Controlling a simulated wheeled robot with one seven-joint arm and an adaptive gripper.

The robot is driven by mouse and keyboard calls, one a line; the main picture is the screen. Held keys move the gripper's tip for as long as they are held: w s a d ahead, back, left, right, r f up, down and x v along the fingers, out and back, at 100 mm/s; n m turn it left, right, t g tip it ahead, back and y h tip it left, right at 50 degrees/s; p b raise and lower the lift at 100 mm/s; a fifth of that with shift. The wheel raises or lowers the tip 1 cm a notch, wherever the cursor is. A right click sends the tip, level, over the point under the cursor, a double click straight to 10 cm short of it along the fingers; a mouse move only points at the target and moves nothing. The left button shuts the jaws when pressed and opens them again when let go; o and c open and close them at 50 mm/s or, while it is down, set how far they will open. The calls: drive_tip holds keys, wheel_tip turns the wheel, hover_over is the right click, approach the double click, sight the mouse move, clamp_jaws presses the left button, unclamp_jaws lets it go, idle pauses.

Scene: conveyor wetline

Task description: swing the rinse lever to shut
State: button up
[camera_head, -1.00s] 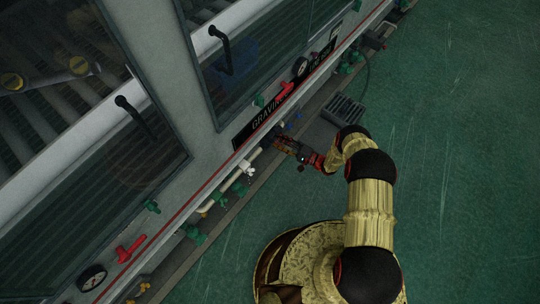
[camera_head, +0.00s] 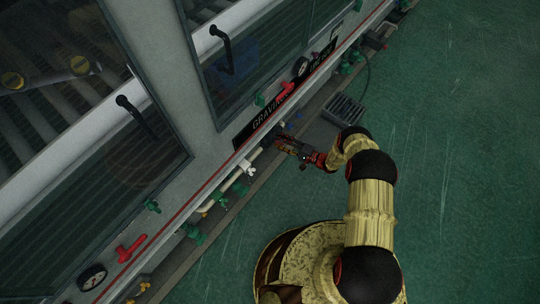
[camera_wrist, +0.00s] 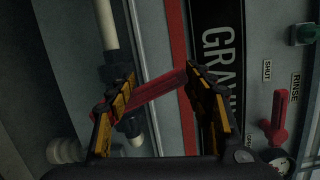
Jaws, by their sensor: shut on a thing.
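My gripper (camera_wrist: 158,98) has its two yellow-and-black fingers on either side of a red lever (camera_wrist: 152,94), which slants between them in the wrist view. Its lower left end is near a blue fitting (camera_wrist: 131,125) on the pale pipe. A second red handle (camera_wrist: 276,120), beside the RINSE and SHUT labels, stands on the panel to the right, apart from the fingers. It also shows in the head view (camera_head: 286,90). In the head view my gripper (camera_head: 284,144) is low beside the machine, and the lever between its fingers is too small to make out.
The machine's panel carries a black sign (camera_head: 262,118) and a red stripe. A pipe with green valves (camera_head: 194,234) runs along its foot. A floor grate (camera_head: 344,108) lies near my arm. The green floor to the right is clear.

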drive_tip(key=d, duration=0.8)
drive_tip(key=shift+s+d+r+t, duration=0.15)
drive_tip(key=shift+s+r+t, duration=0.15)
drive_tip(key=shift+s, duration=0.15)
drive_tip(key=shift+a, duration=0.2)
